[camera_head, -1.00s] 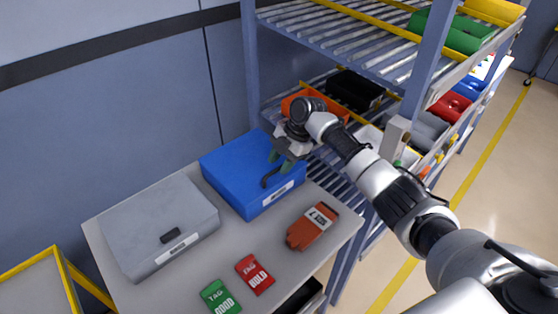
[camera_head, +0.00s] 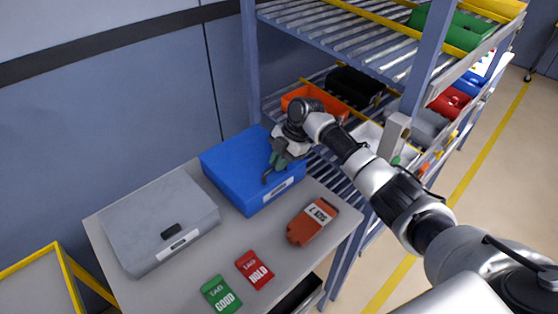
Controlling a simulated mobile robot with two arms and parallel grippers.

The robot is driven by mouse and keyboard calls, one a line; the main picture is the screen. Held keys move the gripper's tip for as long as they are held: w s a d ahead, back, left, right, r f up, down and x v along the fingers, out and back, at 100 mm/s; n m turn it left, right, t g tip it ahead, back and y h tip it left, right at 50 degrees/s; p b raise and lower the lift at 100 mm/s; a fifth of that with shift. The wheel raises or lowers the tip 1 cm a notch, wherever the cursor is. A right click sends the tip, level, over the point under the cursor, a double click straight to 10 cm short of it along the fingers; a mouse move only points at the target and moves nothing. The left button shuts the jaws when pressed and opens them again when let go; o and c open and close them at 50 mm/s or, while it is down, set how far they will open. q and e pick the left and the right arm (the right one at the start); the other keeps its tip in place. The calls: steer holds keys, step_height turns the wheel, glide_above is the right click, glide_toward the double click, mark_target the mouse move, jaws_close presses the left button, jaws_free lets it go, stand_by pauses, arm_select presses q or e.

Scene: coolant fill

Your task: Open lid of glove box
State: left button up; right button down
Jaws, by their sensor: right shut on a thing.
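A blue box (camera_head: 236,168) with a white label on its front stands at the back right of the grey table; its lid looks closed. The label is too small to read. My right gripper (camera_head: 270,171) comes in from the right over the box. It is shut on the dark handle at the box's front edge, and its fingers largely hide the handle. An orange glove (camera_head: 312,221) with a white size tag lies on the table in front of the box. My left gripper is not in view.
A grey lidded case (camera_head: 155,220) stands left of the blue box. A green tag (camera_head: 221,295) and a red tag (camera_head: 254,270) lie in front. A shelf rack with bins, one orange (camera_head: 300,94), rises close behind the right arm.

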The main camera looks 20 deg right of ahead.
steer(key=shift+w+r, duration=0.15)
steer(key=shift+r, duration=0.35)
steer(key=w+a+r, duration=0.1)
steer(key=w+r, duration=0.2)
steer(key=r, duration=0.2)
steer(key=w+a+r+b, duration=0.1)
steer(key=w+r, duration=0.2)
steer(key=r, duration=0.3)
steer(key=shift+w+a+r, duration=0.15)
steer(key=shift+a+r, duration=0.05)
steer(key=shift+a, duration=0.05)
